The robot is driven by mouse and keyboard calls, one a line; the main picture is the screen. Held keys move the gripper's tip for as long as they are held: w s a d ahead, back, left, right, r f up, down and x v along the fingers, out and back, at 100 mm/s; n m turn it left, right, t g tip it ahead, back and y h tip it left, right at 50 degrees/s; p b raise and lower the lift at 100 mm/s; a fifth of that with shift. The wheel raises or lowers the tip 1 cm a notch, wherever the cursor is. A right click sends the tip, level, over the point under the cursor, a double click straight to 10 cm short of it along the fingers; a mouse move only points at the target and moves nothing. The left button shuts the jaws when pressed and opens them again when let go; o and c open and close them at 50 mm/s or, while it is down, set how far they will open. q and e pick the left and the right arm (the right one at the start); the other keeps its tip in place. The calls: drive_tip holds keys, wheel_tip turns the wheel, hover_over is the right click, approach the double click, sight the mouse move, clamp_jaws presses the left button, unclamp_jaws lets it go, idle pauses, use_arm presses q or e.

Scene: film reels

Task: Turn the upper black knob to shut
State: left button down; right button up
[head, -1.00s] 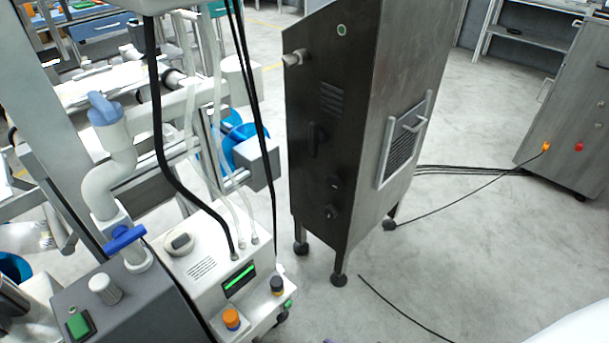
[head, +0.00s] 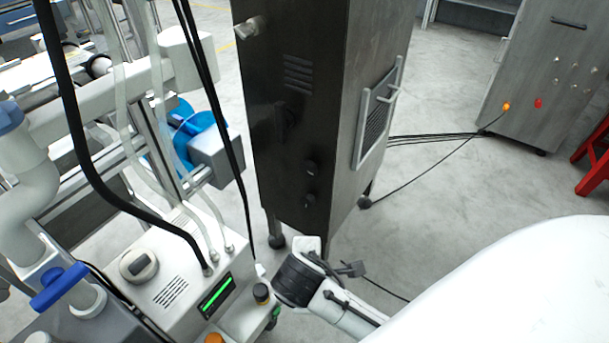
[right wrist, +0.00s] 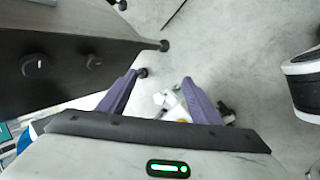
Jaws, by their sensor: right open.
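The upper black knob (head: 312,168) is on the dark front face of the tall metal cabinet (head: 270,60), above a second, lower black knob (head: 310,200). In the right wrist view the upper knob (right wrist: 35,65) is at the left with a small light mark on it, and the lower knob (right wrist: 93,62) is to its right. My right gripper (right wrist: 160,78) is open and empty, its two purple fingers apart over the floor, touching neither knob. In the head view my right wrist is low in front of the cabinet, and its fingers are hidden. My left gripper is not in view.
A white machine (head: 180,270) with a green display and hoses stands left of the cabinet, close to my right wrist. A blue reel (head: 190,130) is behind it. A grey cabinet (head: 545,75) stands at the right, with cables on the floor. Floor right of the tall cabinet is mostly open.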

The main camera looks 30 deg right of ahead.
drive_tip(key=w+d+r+n+t+h, duration=0.2)
drive_tip(key=w+r+n+h, duration=0.25)
drive_tip(key=w, duration=0.35)
drive_tip(key=n+t+h, duration=0.1)
drive_tip(key=n+h, duration=0.2)
drive_tip(key=n, duration=0.1)
approach(306, 171)
drive_tip(key=b+x, duration=0.3)
drive_tip(key=x, duration=0.4)
drive_tip(key=shift+w+d+f, duration=0.1)
drive_tip(key=shift+d+f, duration=0.05)
drive_tip(key=shift+d, duration=0.15)
drive_tip(key=shift+w+d+f+b, duration=0.1)
drive_tip(key=shift+w+d+b, duration=0.2)
drive_tip(key=shift+d, duration=0.15)
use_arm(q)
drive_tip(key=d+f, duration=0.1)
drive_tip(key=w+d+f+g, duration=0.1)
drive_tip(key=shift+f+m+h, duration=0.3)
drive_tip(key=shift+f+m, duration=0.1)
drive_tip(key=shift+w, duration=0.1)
use_arm(e)
drive_tip(key=c, duration=1.1)
